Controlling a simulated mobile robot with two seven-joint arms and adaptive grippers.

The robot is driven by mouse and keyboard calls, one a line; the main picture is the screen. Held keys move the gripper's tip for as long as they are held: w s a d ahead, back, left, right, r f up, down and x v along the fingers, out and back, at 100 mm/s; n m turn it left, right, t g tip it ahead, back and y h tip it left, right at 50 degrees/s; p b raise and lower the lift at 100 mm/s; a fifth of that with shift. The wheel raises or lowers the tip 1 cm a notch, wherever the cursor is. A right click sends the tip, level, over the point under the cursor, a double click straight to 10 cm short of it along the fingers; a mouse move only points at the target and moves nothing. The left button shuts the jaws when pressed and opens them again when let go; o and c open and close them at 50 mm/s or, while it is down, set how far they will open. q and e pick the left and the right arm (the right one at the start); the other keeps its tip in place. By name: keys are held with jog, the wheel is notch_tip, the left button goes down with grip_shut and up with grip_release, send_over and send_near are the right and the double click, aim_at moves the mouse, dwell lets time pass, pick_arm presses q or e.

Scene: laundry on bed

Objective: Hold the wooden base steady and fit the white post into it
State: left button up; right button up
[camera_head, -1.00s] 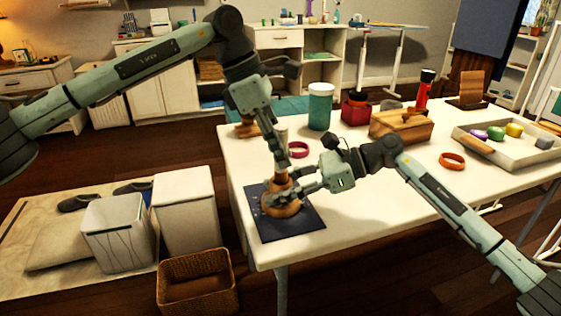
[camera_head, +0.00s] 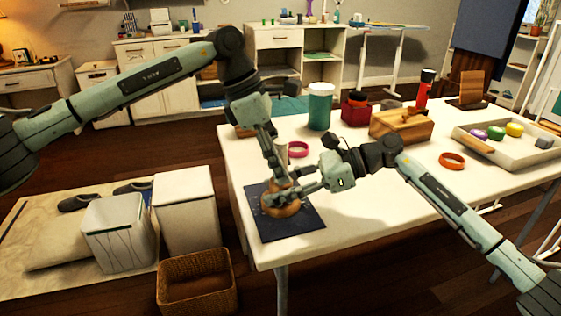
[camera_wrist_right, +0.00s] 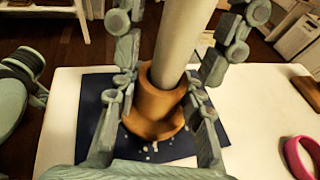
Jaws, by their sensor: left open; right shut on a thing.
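The round wooden base (camera_head: 283,210) sits on a dark mat (camera_head: 292,229) near the table's front left corner. My right gripper (camera_head: 288,191) is shut on its collar; in the right wrist view its fingers (camera_wrist_right: 155,112) flank the brown base (camera_wrist_right: 152,131). The white post (camera_wrist_right: 181,40) stands in the base's socket, its lower end hidden inside the collar, with a dark gap at the rim. My left gripper (camera_head: 277,172) is above the base, its open fingers (camera_wrist_right: 178,55) on either side of the post, apart from it in the right wrist view.
A pink ring (camera_head: 298,150) lies just behind the grippers. A teal jar (camera_head: 320,106), a wooden box (camera_head: 402,126), an orange ring (camera_head: 452,160) and a tray (camera_head: 512,160) of colored pieces stand further back and right. The table's front middle is clear.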

pick_arm(q)
jog(key=v, duration=1.2)
jog(key=shift+r, duration=0.15)
pick_arm(e)
jog(key=o, duration=1.3)
